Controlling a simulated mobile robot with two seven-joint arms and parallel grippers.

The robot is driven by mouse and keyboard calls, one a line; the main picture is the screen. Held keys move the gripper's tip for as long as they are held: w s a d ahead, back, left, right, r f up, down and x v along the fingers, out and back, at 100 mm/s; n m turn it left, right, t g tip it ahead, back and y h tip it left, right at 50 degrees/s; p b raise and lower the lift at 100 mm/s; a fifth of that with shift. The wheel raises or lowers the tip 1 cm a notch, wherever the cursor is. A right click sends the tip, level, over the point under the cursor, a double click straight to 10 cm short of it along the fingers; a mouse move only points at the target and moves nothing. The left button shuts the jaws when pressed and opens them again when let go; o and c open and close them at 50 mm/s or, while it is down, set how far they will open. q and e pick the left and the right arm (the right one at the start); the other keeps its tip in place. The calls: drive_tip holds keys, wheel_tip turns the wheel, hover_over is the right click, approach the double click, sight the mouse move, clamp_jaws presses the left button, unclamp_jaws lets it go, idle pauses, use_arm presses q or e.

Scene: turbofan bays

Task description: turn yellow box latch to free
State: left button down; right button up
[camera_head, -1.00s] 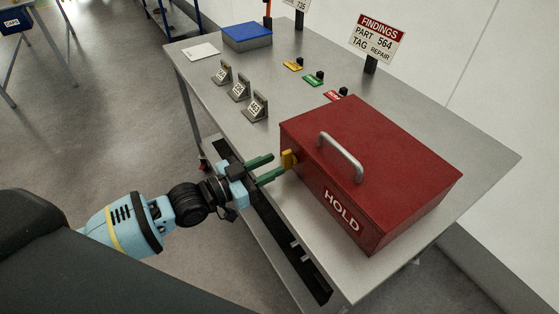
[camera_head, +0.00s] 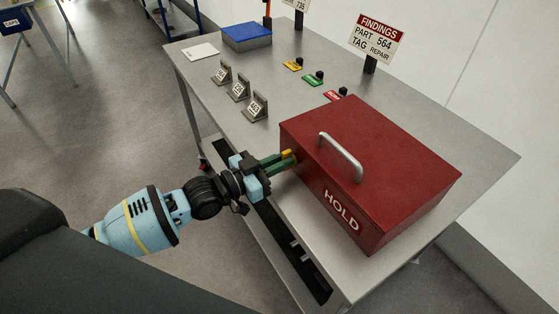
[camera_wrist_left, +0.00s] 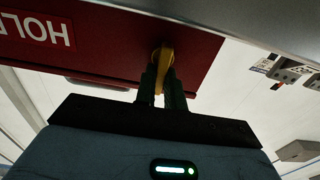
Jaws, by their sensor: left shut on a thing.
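The red box (camera_head: 370,165) with a grey top handle and the word HOLD on its front sits on the grey bench. My right gripper is not in view.
Several tag stands (camera_head: 240,88) stand left of the box. Yellow, green and red small items lie behind, near a findings sign (camera_head: 377,40). A blue box (camera_head: 246,36) and white card (camera_head: 201,51) are at the far end. The bench's front edge lies under my left arm.

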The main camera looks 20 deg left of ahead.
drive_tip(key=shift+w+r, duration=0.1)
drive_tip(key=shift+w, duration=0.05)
use_arm(q)
drive_tip(key=m, duration=0.3)
drive_tip(key=shift+s+d+m+p, duration=0.15)
drive_tip(key=shift+d+m+p, duration=0.05)
drive_tip(key=shift+m+p, duration=0.2)
drive_tip(key=m, duration=0.3)
drive_tip(key=shift+s+d+m+p, duration=0.1)
drive_tip(key=shift+d+m+p, duration=0.1)
drive_tip(key=shift+m+p, duration=0.15)
drive_tip(key=m, duration=0.2)
drive_tip(key=shift+s+d+f+m, duration=0.1)
drive_tip(key=shift+f+m, duration=0.1)
drive_tip(key=shift+m, duration=0.15)
drive_tip(key=m, duration=0.3)
drive_tip(key=shift+s+d+f+m+p, duration=0.1)
drive_tip(key=shift+f+m+p, duration=0.15)
drive_tip(key=shift+m+p, duration=0.05)
drive_tip(key=shift+f+m, duration=0.15)
drive_tip(key=shift+m, duration=0.85)
drive_tip(key=shift+f+m, duration=0.15)
drive_tip(key=shift+m, duration=0.85)
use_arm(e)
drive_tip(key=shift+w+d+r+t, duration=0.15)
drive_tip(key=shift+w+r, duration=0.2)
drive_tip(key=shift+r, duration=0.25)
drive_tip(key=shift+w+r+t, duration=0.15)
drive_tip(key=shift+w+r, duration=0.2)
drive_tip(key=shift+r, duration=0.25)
